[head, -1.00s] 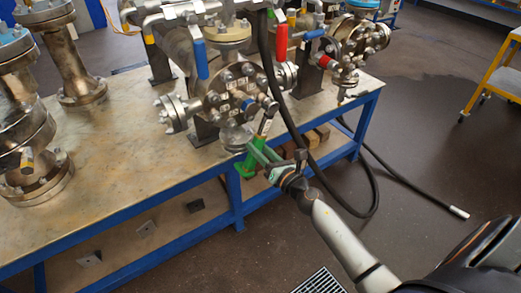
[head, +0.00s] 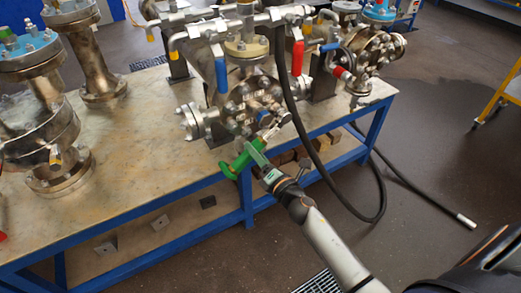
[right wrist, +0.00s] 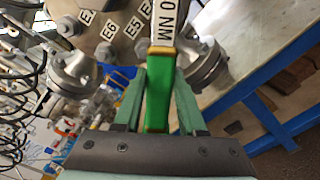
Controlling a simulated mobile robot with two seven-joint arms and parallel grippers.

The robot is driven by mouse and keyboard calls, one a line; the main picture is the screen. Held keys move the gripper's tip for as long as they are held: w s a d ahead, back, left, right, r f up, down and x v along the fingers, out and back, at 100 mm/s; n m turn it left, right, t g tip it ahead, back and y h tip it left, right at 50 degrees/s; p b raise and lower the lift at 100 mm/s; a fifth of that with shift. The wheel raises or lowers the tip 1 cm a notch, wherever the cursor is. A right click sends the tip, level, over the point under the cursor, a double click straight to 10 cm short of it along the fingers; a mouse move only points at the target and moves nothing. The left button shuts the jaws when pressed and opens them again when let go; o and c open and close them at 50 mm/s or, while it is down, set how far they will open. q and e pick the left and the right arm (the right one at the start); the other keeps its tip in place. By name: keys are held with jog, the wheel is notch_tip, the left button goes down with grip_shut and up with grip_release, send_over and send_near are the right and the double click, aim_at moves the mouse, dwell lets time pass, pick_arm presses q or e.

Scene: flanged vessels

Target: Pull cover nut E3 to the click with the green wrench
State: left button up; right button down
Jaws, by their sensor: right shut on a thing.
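The green wrench (head: 236,164) has a green handle and a paler shaft that reaches up to the round bolted cover (head: 240,114) of the middle vessel. My right gripper (head: 257,158) is shut on the wrench at the handle, in front of the table edge. In the right wrist view the green handle (right wrist: 158,98) lies between the two pale green fingers, and its white label ends in "0 NM". White E-number tags (right wrist: 108,28) show on the cover there. I cannot tell which nut is E3 or whether the wrench head sits on it. My left gripper is out of view.
Other flanged vessels (head: 45,120) stand at the left of the blue-framed table (head: 120,178), and another (head: 370,60) at the right. A black hose (head: 310,150) hangs close beside my right gripper. Blue and red valve handles (head: 297,57) are above the cover.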

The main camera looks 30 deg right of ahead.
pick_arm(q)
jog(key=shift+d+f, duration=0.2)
pick_arm(e)
jog(key=s, duration=0.5)
jog(key=shift+d, duration=0.25)
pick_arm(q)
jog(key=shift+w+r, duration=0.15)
